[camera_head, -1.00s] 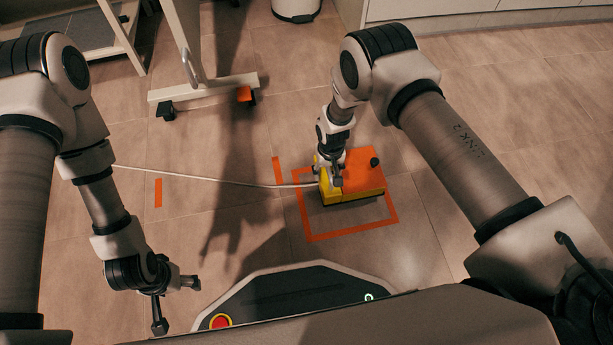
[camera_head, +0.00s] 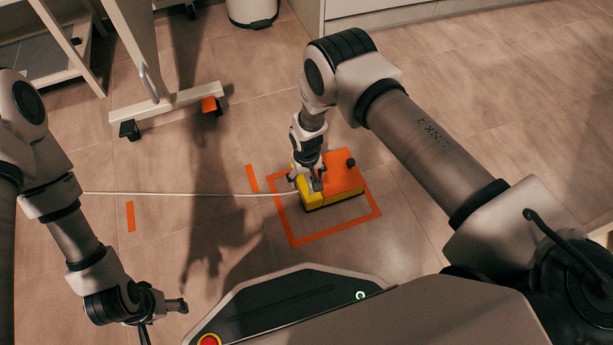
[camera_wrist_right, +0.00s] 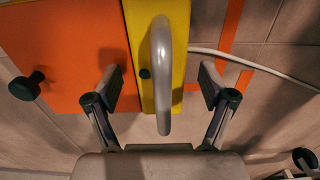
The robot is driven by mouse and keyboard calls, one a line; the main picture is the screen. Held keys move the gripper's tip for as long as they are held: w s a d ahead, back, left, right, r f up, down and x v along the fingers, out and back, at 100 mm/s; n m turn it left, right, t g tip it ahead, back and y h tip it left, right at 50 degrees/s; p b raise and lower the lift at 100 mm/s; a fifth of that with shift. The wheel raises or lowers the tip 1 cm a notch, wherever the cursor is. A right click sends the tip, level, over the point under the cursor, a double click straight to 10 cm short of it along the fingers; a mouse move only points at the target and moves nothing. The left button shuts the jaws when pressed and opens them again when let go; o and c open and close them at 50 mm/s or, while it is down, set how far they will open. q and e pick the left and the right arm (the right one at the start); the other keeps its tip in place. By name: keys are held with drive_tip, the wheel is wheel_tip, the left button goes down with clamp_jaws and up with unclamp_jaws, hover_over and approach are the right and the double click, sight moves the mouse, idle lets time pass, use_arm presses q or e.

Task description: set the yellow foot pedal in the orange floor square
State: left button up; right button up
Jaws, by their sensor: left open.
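The foot pedal (camera_head: 344,174) is a block with an orange top, a yellow strip along its left side and a black knob. It overlaps the far part of the orange floor square (camera_head: 335,232) and hides much of its far edge; the near part is bare. My right gripper (camera_head: 313,186) is down at the yellow strip. In the right wrist view, its open fingers (camera_wrist_right: 163,88) stand on either side of a grey handle (camera_wrist_right: 163,60) over the yellow strip (camera_wrist_right: 178,20), apart from the handle. My left gripper (camera_head: 163,320) is open and empty at the lower left.
A pale cable (camera_head: 180,194) runs across the floor to the pedal. Short orange tape strips (camera_head: 130,216) lie nearby. A wheeled stand (camera_head: 165,107) is at the upper left, a bin (camera_head: 253,12) at the back. Floor right of the square is clear.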

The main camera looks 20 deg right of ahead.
wheel_tip(320, 180, up, 11)
drive_tip(key=p, duration=0.6)
drive_tip(key=shift+r, duration=0.7)
drive_tip(key=shift+s+d+f, duration=0.1)
drive_tip(key=shift+s+f, duration=0.05)
drive_tip(key=shift+s, duration=0.05)
drive_tip(key=s+d+f, duration=0.1)
drive_tip(key=s+d, duration=0.2)
drive_tip(key=s, duration=0.4)
drive_tip(key=s+d, duration=0.4)
drive_tip(key=s, duration=0.3)
drive_tip(key=s+r, duration=0.2)
drive_tip(key=s, duration=0.4)
drive_tip(key=s+d+r, duration=0.1)
drive_tip(key=s+r, duration=0.2)
drive_tip(key=s, duration=0.4)
drive_tip(key=shift+s+d+m, duration=0.3)
drive_tip(key=shift+m, duration=0.1)
